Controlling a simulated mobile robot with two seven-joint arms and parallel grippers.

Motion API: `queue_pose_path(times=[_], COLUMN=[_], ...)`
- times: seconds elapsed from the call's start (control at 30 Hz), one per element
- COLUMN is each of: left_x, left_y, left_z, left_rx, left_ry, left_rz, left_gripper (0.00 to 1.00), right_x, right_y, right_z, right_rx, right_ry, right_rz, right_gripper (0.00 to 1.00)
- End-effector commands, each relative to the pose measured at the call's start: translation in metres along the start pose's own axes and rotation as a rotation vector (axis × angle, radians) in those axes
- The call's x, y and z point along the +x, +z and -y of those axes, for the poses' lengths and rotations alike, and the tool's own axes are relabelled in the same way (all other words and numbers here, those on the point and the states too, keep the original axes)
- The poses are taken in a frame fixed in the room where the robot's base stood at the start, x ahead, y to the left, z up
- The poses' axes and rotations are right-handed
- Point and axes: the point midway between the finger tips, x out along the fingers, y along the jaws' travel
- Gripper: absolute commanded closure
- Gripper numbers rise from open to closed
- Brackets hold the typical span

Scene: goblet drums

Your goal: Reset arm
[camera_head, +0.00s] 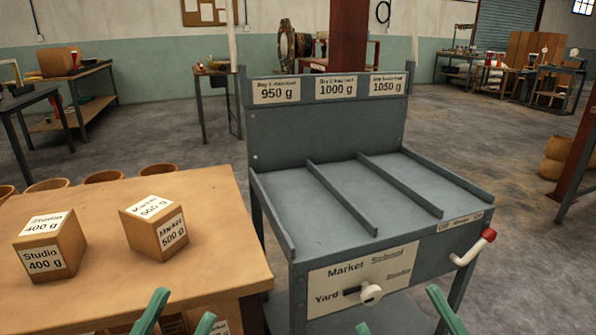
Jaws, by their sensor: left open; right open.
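My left gripper (178,316) shows at the bottom edge with two green fingertips apart, in front of the wooden table's near edge. My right gripper (405,318) shows at the bottom edge, fingertips wide apart, in front of the grey metal stand (330,121). Both are empty between the visible tips. The stand has a sloped top split by dividers into three empty lanes, under labels 950 g, 1000 g and 1050 g. Its front panel carries a white knob (371,292) with words including Market and Yard. A white crank with a red grip (488,235) sticks out at its right.
A red post stands behind the stand. Concrete floor is clear right of the stand.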

Motion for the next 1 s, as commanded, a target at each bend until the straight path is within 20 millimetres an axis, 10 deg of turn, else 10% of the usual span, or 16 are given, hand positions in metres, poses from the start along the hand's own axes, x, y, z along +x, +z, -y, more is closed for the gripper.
queue_pose_path(times=[0.07,0.47,1.0], left_x=[0.011,0.018,-0.072], left_y=[-0.002,0.065,0.079], left_z=[0.006,0.029,0.017], left_rx=[-0.008,-0.123,-0.323], left_ry=[-0.005,-0.062,-0.116], left_rz=[0.04,0.574,1.311], left_gripper=[0.48,0.48,0.48], right_x=[0.014,0.023,-0.067], right_y=[-0.019,0.053,0.069], right_z=[-0.019,-0.029,-0.01], right_rx=[0.2,0.301,0.495], right_ry=[0.055,0.055,0.036], right_rz=[-0.014,0.531,1.273], right_gripper=[0.12,0.12,0.12])
